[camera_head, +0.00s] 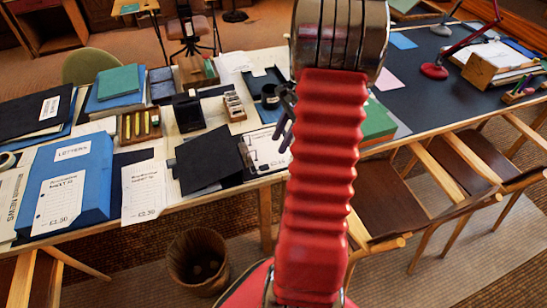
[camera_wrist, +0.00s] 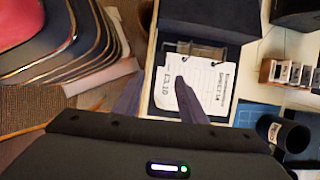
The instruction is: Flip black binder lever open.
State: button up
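The black binder (camera_head: 208,157) lies on the pale table in the head view, its dark cover angled to the left. A white sheet (camera_head: 266,152) lies on its right side, by a small metal mechanism (camera_head: 246,153). In the wrist view, the binder's dark part (camera_wrist: 215,18) is at the top, with the metal mechanism (camera_wrist: 196,50) and printed sheet (camera_wrist: 205,92) below it. Whether the lever is up or down is unclear. My gripper (camera_wrist: 158,98) is open and empty, its right finger overlapping the sheet. In the head view my gripper (camera_head: 286,117) is partly hidden by my red arm.
A blue box file (camera_head: 72,180) and loose price sheets (camera_head: 143,190) lie to the left. A black cup (camera_head: 270,97) stands behind the binder; it also shows in the wrist view (camera_wrist: 290,135). A wastebasket (camera_head: 197,262) stands on the floor. Wooden chairs (camera_head: 385,205) are at right.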

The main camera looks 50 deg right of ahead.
aim_at(267, 166)
jog(key=x, duration=1)
jog(key=shift+c, duration=0.5)
